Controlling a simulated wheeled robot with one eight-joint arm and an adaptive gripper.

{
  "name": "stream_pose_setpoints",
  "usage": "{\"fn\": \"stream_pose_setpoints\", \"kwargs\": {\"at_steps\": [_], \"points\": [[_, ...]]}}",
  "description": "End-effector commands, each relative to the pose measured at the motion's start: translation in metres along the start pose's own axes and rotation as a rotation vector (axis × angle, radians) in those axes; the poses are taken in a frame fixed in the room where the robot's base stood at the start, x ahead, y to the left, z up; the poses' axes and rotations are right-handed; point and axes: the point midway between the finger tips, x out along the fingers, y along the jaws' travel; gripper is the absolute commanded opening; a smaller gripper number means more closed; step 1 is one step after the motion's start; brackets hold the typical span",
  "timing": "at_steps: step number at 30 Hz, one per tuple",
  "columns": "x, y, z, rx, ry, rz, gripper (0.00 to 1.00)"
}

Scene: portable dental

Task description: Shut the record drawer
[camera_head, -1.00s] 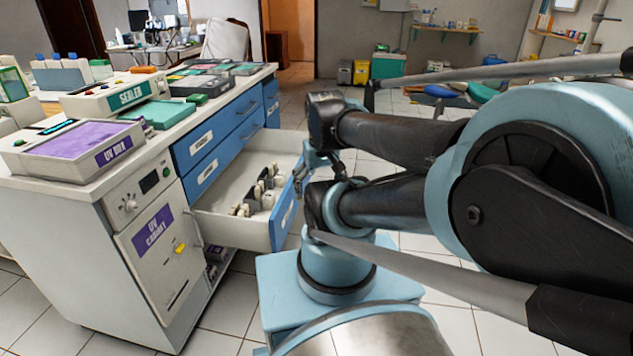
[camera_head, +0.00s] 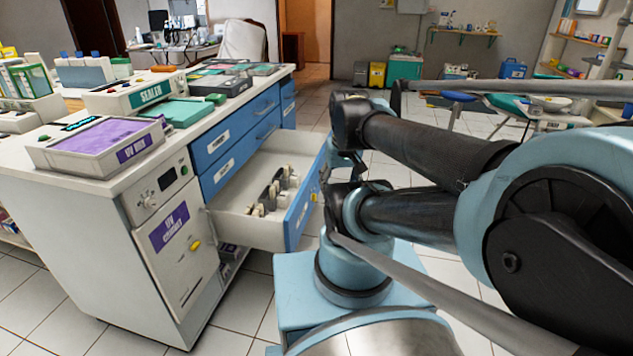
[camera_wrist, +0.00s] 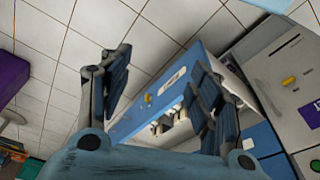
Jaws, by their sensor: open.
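The record drawer (camera_head: 250,229) stands pulled out of the white cabinet, with a blue front (camera_head: 305,205) and white walls. Several upright pale and dark items lie inside it. My gripper (camera_head: 340,175) is just outside the drawer front in the head view, partly hidden by my arm. In the wrist view my gripper (camera_wrist: 160,78) is open, with its two fingers spread and nothing held. The drawer front (camera_wrist: 184,65), with a white label and a yellow spot, shows between and beyond the fingers. I cannot tell whether a finger touches it.
The cabinet has closed blue drawers (camera_head: 219,140) above and a UV cabinet door (camera_head: 180,245) at its near end. A UV box (camera_head: 95,145) and a sealer (camera_head: 135,93) stand on top. A dental chair (camera_head: 520,105) is behind my arm.

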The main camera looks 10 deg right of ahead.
Motion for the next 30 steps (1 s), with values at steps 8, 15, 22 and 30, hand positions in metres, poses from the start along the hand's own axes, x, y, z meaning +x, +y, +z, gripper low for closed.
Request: {"fn": "stream_pose_setpoints", "kwargs": {"at_steps": [8, 15, 22, 30], "points": [[-0.016, 0.001, -0.042, 0.221, -0.018, -0.019, 0.00], [-0.022, 0.004, -0.086, 0.460, -0.042, -0.037, 0.00], [-0.020, 0.009, -0.131, 0.690, -0.068, -0.051, 0.00], [-0.007, 0.020, -0.184, 0.958, -0.101, -0.062, 0.00]]}}
